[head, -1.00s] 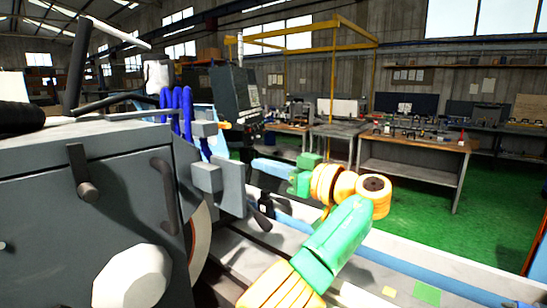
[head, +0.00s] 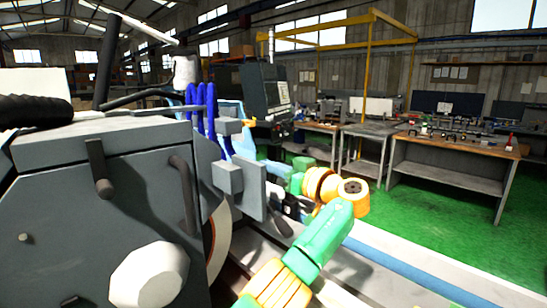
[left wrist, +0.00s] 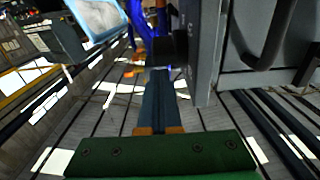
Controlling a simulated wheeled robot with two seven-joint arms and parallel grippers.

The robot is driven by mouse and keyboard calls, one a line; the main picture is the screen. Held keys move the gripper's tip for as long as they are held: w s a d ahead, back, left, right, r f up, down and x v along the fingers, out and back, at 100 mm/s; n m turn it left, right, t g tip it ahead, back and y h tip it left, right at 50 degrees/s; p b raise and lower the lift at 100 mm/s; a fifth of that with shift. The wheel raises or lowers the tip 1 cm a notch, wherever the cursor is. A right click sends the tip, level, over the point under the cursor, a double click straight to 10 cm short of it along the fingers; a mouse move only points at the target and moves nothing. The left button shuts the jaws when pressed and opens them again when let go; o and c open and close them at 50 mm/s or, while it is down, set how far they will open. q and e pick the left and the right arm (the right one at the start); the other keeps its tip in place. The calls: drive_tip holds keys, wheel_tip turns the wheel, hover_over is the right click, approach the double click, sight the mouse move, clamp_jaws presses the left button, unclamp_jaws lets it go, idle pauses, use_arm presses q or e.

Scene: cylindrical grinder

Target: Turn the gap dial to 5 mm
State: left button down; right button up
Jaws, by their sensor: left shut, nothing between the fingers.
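The grinder (head: 75,230) fills the left of the head view. A pale faceted knob (head: 150,278) sits low on its front face. I see no readable scale on it and cannot tell whether it is the gap dial. My left gripper (head: 277,190) is beyond the grinder's front face, just right of a grey plate (head: 252,192); its tips are hard to make out there. In the left wrist view its fingers (left wrist: 160,85) are together and empty, beside a grey upright panel (left wrist: 207,50). My right gripper is not in view.
Blue hoses (head: 202,105) stand behind the grinder housing. Dark handles (head: 98,170) stick out from its front. A grinding wheel (head: 220,240) shows at its right edge. Workbenches (head: 455,152) stand at the back right, with open green floor (head: 450,235) before them.

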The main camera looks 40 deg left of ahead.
use_arm(q)
drive_tip(key=shift+s+d+f, duration=0.2)
drive_tip(key=shift+s+d, duration=0.05)
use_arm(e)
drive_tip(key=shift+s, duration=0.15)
use_arm(q)
drive_tip(key=shift+w+f, duration=0.1)
drive_tip(key=shift+f, duration=0.05)
